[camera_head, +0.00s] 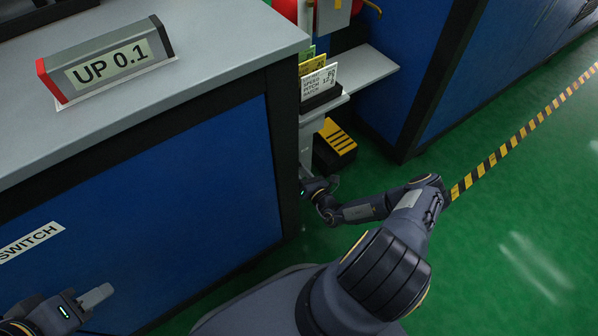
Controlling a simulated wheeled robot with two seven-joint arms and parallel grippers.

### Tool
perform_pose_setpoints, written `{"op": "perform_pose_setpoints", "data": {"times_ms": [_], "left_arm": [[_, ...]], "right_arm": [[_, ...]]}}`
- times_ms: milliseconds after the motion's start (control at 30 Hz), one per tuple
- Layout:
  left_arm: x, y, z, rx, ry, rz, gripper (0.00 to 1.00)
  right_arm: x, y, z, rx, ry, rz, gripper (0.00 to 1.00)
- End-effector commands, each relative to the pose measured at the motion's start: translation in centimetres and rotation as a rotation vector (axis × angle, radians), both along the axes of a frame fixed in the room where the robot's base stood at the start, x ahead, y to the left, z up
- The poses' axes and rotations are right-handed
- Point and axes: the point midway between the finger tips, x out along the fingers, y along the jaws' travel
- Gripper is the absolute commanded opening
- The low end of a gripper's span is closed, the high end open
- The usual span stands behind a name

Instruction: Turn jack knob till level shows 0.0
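The level (108,62) is a grey box with a red end on the bench top, and its display reads "UP 0.1". The jack knob cannot be made out. My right gripper (310,187) is low by the bench's far right corner, near a grey upright. Its fingertips are small and partly hidden there, so its grip cannot be told. My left gripper (97,297) is at the bottom left, in front of the blue bench side. One pale finger shows clearly, and I see nothing held in it. Whether it is open or shut is unclear.
A grey-topped bench (215,35) with a blue side and a "SWITCH" label (30,248) fills the left. A black-and-yellow step (335,145) stands below. The green floor at right is open, with a striped line.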

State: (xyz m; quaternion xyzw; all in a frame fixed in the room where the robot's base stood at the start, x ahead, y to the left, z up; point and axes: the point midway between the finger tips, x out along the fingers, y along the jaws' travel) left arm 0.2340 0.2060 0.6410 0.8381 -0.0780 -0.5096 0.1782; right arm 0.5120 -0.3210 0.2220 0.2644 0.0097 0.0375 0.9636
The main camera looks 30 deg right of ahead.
Motion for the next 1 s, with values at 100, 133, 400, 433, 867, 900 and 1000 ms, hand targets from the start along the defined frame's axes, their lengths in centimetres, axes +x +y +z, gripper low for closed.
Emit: {"op": "perform_pose_setpoints", "data": {"times_ms": [100,133,400,433,867,900,1000], "left_arm": [[0.00,0.00,-0.18,0.000,0.000,0.000,0.36],[0.00,0.00,-0.20,0.000,0.000,0.000,0.36],[0.00,0.00,-0.30,0.000,0.000,0.000,0.36],[0.00,0.00,-0.30,0.000,0.000,0.000,0.36],[0.01,0.00,-0.30,0.000,0.000,0.000,0.36],[0.00,0.00,-0.30,0.000,0.000,0.000,0.36],[0.01,0.00,-0.30,0.000,0.000,0.000,0.36]], "right_arm": [[-0.13,0.04,-0.20,0.058,0.009,0.000,0.16],[-0.13,0.05,-0.20,0.070,0.010,0.000,0.16],[-0.15,0.10,-0.18,0.134,0.016,0.002,0.16],[-0.15,0.10,-0.18,0.136,0.016,0.002,0.16],[-0.18,0.13,-0.20,0.141,0.018,0.003,0.42],[-0.17,0.12,-0.18,0.141,0.017,0.002,0.47],[-0.13,0.10,-0.13,0.141,0.016,0.002,0.60]]}}
